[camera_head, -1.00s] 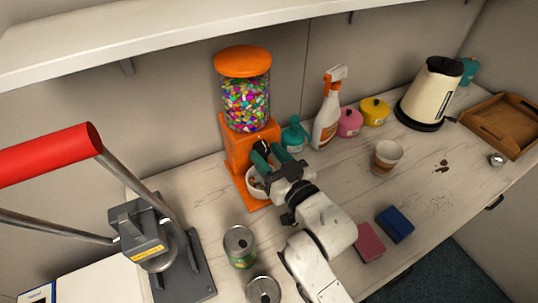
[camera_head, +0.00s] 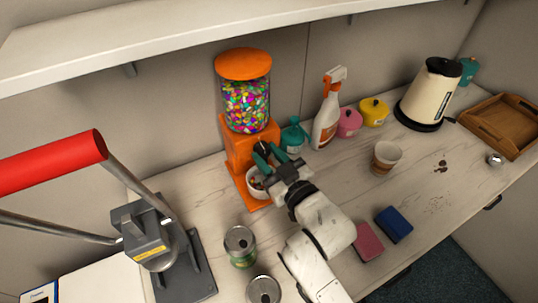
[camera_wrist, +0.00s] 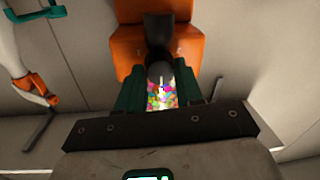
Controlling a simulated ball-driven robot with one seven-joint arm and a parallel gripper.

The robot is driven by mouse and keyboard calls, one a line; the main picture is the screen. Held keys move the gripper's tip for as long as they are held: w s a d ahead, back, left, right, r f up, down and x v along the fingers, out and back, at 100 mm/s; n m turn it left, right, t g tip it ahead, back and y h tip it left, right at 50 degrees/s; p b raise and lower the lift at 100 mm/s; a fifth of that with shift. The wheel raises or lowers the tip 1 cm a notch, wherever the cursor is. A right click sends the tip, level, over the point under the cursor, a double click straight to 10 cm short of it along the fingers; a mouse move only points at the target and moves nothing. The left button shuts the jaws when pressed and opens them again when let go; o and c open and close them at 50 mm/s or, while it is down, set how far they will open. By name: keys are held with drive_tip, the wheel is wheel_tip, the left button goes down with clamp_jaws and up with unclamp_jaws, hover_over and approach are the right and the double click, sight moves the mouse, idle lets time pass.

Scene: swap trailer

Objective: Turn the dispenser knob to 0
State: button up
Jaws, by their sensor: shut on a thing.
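The orange candy dispenser (camera_head: 246,106) stands on the counter against the wall, with colourful candy in its clear jar. Its dark knob (camera_head: 263,146) is on the front, partly hidden by my gripper. In the wrist view the round knob (camera_wrist: 161,73) shows between my green fingers, with a thin white mark on its face. My gripper (camera_head: 269,157) is shut on the knob; in the wrist view the fingers (camera_wrist: 161,95) lie on both sides of it. A white bowl (camera_head: 256,188) with some candy sits under the spout.
A red-handled press (camera_head: 155,235) stands at the left. A green can (camera_head: 240,246) and another can (camera_head: 263,290) are in front. A teal container (camera_head: 293,137) and a spray bottle (camera_head: 328,112) stand right of the dispenser. A shelf (camera_head: 180,35) hangs above.

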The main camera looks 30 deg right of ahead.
drive_tip(key=o, duration=1)
drive_tip(key=shift+o, duration=0.2)
drive_tip(key=shift+s, duration=0.1)
drive_tip(key=s+b, duration=0.2)
drive_tip(key=s, duration=0.8)
drive_tip(key=shift+s+d+r, duration=0.15)
drive_tip(key=shift+s+d, duration=0.15)
drive_tip(key=shift+d, duration=0.15)
